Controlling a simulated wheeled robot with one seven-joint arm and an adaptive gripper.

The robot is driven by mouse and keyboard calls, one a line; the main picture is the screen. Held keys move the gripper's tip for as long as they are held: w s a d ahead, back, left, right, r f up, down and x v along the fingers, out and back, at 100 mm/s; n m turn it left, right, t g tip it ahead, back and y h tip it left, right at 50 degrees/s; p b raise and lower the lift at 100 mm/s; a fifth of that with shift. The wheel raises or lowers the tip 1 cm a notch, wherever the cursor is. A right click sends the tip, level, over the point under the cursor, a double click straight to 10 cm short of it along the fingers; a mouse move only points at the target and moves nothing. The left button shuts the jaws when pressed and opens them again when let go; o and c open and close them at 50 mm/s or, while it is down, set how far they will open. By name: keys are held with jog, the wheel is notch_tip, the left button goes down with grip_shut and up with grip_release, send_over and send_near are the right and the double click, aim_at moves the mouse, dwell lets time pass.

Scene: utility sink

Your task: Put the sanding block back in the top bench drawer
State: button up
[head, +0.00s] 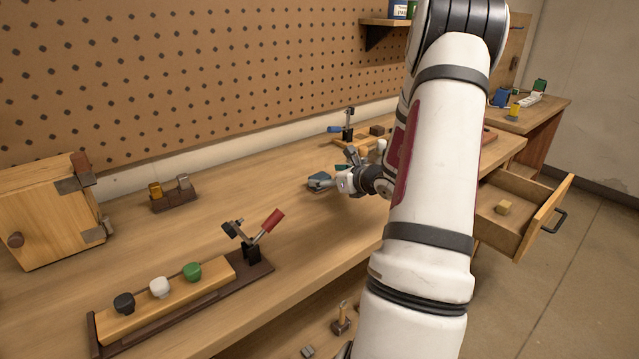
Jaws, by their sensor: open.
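My gripper (343,170) is open, low over the middle of the bench top, left of the drawer. A blue-grey piece (319,181) shows right beside its fingers; it may be the sanding block, but I cannot tell for sure. Whether the fingers touch it is unclear. My arm crosses the picture and hides part of the bench and the drawer's left side.
A toggle clamp fixture (250,250) with coloured knobs stands at the front left. A wooden box (45,215) and a small holder (172,194) stand behind it. Another clamp (348,125) is at the back.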

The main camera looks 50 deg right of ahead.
aim_at(320, 176)
jog(key=x, duration=0.4)
jog(key=shift+a, duration=0.1)
jog(key=c, duration=1.4)
jog(key=shift+r, duration=0.15)
jog(key=shift+r, duration=0.55)
notch_tip(320, 176, up, 2)
jog(key=shift+r, duration=0.1)
jog(key=s+a, duration=0.1)
jog(key=s, duration=0.4)
jog(key=s+a+r, duration=0.1)
jog(key=s+a, duration=0.1)
jog(key=s, duration=0.3)
jog(key=s+a, duration=0.2)
jog(key=s, duration=0.3)
jog(key=shift+s+r, duration=0.1)
jog(key=shift+r, duration=0.15)
